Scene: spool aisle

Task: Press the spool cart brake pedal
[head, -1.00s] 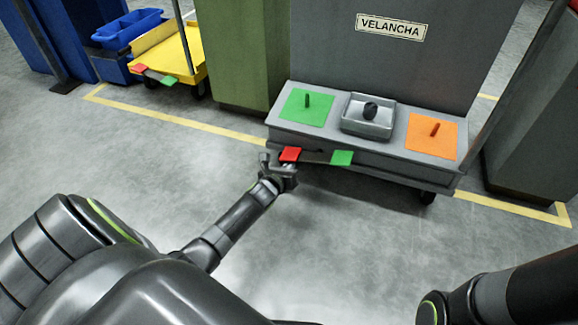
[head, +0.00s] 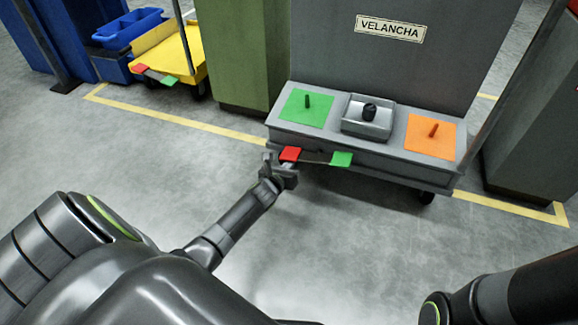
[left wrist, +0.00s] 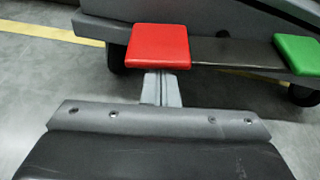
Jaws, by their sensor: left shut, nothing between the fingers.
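The grey spool cart (head: 380,155) stands ahead, with a plate reading VELANCHA above its deck. Its pedal bar (head: 316,157) sits low on the near side, with a red pad (head: 290,154) at the left end and a green pad (head: 341,158) at the right end. My left gripper (head: 281,167) is shut and empty, right at the red pad; I cannot tell if it touches. In the left wrist view the red pad (left wrist: 158,46) lies just beyond the shut fingers (left wrist: 161,88), and the green pad (left wrist: 299,53) is farther right. My right gripper is not in view.
The cart's deck holds a green square (head: 306,108) with a peg, a grey tray (head: 368,118) with a dark knob, and an orange square (head: 431,136) with a peg. A yellow cart (head: 170,55) with its own red and green pads stands at back left. Open floor lies in front.

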